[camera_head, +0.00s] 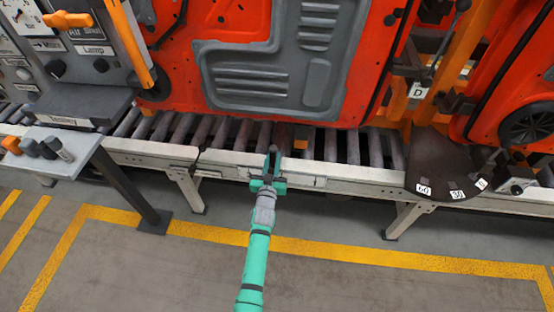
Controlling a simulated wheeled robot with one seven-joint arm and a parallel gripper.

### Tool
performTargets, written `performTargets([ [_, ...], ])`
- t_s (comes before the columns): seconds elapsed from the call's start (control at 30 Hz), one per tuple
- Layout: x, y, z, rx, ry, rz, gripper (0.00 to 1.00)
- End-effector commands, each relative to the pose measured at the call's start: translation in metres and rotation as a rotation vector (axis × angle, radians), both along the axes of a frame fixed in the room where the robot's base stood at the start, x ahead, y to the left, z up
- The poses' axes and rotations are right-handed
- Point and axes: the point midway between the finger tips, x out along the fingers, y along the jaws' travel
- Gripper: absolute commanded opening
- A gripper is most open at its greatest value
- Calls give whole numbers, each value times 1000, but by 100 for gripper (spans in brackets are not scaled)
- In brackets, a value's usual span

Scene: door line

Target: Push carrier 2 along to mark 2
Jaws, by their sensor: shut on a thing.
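A large red door panel (375,50) with a grey inner sheet (255,85) stands upright over the roller conveyor (345,147). I cannot tell which carrier bears it; no "2" on a carrier or mark is readable. My green gripper (272,160) is at the conveyor's pale front rail (225,163), below the door's lower edge. It is shut on a small dark part there, mostly hidden by the fingers.
At left, a control panel (85,70) carries orange levers, above a small grey table (75,140) on a post. At right, an orange post (460,45) is near a dark fan-shaped plate (445,165) with number tags. Yellow lines (330,247) mark the open floor.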

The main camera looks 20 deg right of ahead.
Motion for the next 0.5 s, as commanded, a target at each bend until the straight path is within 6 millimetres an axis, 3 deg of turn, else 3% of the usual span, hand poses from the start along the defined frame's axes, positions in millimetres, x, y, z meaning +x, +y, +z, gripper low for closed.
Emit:
performTargets([
  [0.03,-9,-14,-1,-4,0,-21,5],
  [0.3,-18,-30,-1,-8,0,-38,42],
  [0.5,-22,-35,-1,-9,0,-38,49],
])
